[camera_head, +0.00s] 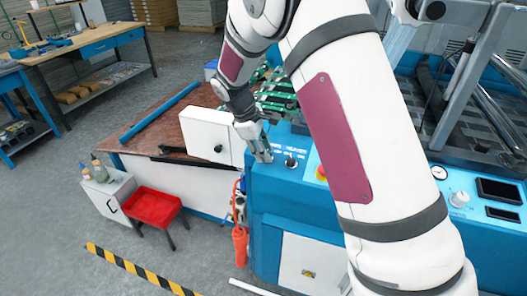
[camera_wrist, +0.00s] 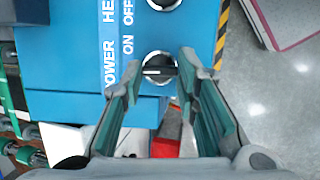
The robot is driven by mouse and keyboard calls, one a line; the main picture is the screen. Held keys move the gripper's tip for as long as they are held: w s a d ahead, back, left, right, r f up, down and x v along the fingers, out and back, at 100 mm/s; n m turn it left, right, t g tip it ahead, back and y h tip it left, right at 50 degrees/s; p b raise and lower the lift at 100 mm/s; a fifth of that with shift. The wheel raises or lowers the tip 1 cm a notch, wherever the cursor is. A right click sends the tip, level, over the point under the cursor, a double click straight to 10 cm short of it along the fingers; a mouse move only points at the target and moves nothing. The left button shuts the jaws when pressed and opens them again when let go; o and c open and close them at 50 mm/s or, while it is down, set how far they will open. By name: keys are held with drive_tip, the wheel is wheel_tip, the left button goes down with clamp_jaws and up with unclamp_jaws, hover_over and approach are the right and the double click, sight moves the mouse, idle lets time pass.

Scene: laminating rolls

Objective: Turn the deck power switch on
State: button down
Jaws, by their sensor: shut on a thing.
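The deck power switch (camera_wrist: 158,71) is a round knob with a silver ring and a dark bar grip, on the blue panel (camera_wrist: 70,45) beside the "POWER" lettering. In the wrist view its bar lies roughly across the picture. My gripper (camera_wrist: 160,76) has one finger on each side of the knob and is shut on it. In the head view my gripper (camera_head: 262,153) reaches down to the left end of the blue deck top (camera_head: 275,180) and hides the power switch. "ON" and "OFF" lettering is beside the knobs; the exact bar setting is hard to read.
A second knob (camera_head: 291,162) stands close to the right of my gripper; its ring also shows in the wrist view (camera_wrist: 164,4). A white box (camera_head: 208,137) stands close on the left. A red tray (camera_head: 153,206) and an orange hanging tool (camera_head: 240,245) are lower down.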

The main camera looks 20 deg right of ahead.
drive_tip(key=m+g+y+b, duration=0.1)
drive_tip(key=m, duration=0.5)
drive_tip(key=shift+w+d+b, duration=0.1)
drive_tip(key=shift+w+b, duration=0.05)
drive_tip(key=shift+b, duration=0.25)
drive_tip(key=shift+m+y, duration=0.3)
drive_tip(key=c, duration=1.2)
unclamp_jaws()
drive_tip(key=shift+c, duration=0.2)
drive_tip(key=shift+r, duration=0.15)
drive_tip(key=v, duration=1.2)
